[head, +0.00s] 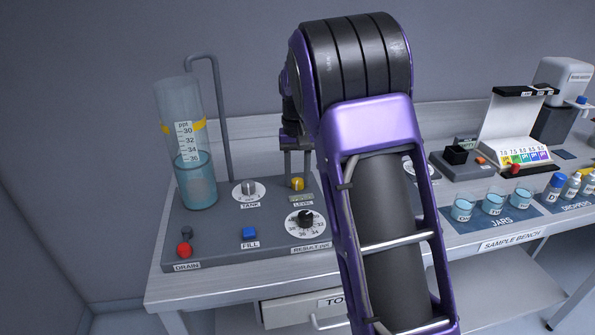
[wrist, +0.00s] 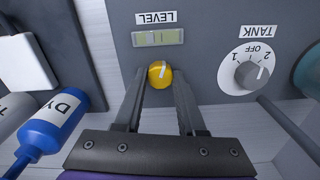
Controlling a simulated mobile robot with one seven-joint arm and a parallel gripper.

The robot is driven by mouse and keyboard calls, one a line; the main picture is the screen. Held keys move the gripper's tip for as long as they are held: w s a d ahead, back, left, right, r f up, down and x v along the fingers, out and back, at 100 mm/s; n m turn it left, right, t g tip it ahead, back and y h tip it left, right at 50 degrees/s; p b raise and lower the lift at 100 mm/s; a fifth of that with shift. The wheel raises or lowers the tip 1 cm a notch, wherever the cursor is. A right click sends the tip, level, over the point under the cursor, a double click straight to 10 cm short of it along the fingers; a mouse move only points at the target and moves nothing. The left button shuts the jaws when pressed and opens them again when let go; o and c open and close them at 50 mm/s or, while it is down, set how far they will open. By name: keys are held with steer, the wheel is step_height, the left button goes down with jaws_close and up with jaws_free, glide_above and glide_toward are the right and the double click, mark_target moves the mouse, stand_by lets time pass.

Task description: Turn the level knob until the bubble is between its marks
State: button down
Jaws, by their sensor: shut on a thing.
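The level knob (wrist: 160,74) is a small yellow knob with a pale pointer line. In the head view the knob (head: 297,185) stands on the grey panel behind the LEVEL label. My gripper (wrist: 159,80) is shut on the knob, with one finger on each side; in the head view my gripper (head: 297,176) comes down on it from above.
The TANK dial (wrist: 250,74) is close beside the knob. The water cylinder (head: 187,150), red drain knob (head: 184,250), blue FILL button (head: 249,233) and RESULT dial (head: 305,219) share the panel. Jars (head: 493,201) stand to the right. My arm hides the bench's middle.

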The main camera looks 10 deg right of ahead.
mark_target(297, 180)
steer(key=shift+m, duration=0.6)
steer(key=c, duration=0.5)
jaws_free()
step_height(297, 180, up, 18)
steer(key=p, duration=0.3)
steer(key=shift+f+p, duration=0.25)
steer(key=shift+p, duration=0.05)
